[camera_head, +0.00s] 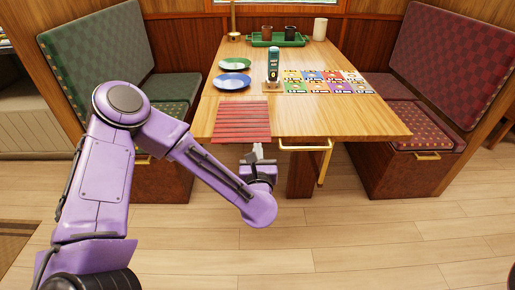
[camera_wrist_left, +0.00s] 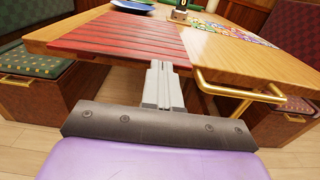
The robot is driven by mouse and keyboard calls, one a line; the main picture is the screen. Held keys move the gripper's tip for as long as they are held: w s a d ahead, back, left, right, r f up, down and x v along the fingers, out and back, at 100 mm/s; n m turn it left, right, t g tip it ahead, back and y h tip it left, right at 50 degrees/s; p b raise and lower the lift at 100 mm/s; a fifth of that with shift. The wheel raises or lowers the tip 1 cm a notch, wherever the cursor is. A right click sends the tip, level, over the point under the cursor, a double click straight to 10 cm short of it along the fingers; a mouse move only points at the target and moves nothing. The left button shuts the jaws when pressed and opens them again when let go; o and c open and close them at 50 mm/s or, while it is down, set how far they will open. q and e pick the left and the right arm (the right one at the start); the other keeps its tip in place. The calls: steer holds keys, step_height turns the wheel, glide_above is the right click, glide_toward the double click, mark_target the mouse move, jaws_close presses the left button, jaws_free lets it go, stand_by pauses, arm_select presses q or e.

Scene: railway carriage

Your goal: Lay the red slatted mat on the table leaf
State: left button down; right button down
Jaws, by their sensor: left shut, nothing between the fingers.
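The red slatted mat (camera_head: 241,120) lies flat at the front left of the wooden table (camera_head: 345,120), its near edge at the table's front edge. It also shows in the left wrist view (camera_wrist_left: 120,38), spread flat with its slats side by side. Whether the near edge overhangs slightly I cannot tell. My left gripper (camera_head: 257,149) is shut and empty, just in front of the mat's near edge. In the left wrist view its grey fingertips (camera_wrist_left: 161,66) are together close to that edge; I cannot tell whether they touch it. My right gripper is not in view.
A brass rail (camera_head: 306,147) sticks out under the table's front edge, right of my left gripper. Blue (camera_head: 232,81) and green (camera_head: 235,64) plates, a bottle-like item (camera_head: 273,67) and a colourful sheet (camera_head: 325,81) lie behind the mat. Padded benches flank the table.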

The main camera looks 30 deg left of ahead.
mark_target(258, 138)
arm_select(q)
steer(key=shift+w+a, duration=0.2)
steer(key=shift+w, duration=0.1)
steer(key=b+x, duration=0.1)
steer(key=x, duration=0.4)
steer(key=shift+w+f+b, duration=0.1)
steer(key=shift+w+b, duration=0.05)
steer(key=shift+b, duration=0.2)
